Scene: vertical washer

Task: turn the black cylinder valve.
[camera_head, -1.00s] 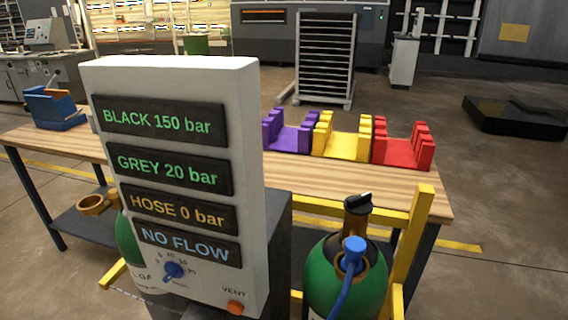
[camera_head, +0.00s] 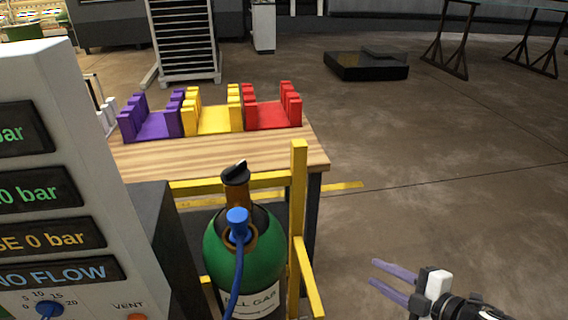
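A green gas cylinder (camera_head: 214,250) with a dark shoulder stands upright in a yellow frame, in the middle of the head view. On its top is a black valve knob (camera_head: 235,172) with a light pointer mark, on a brown neck. A blue connector (camera_head: 238,222) with a blue hose sits in front of the neck. My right gripper (camera_head: 376,273) is at the lower right, well to the right of the cylinder and apart from it. Its two purple-grey fingers are spread, with nothing between them. My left gripper is outside the view.
A white panel (camera_head: 82,150) with display lines, a blue dial (camera_head: 46,309) and an orange vent button (camera_head: 137,317) fills the left. The yellow frame (camera_head: 299,210) has a post right of the cylinder. A wooden table (camera_head: 215,151) with purple, yellow and red holders stands behind.

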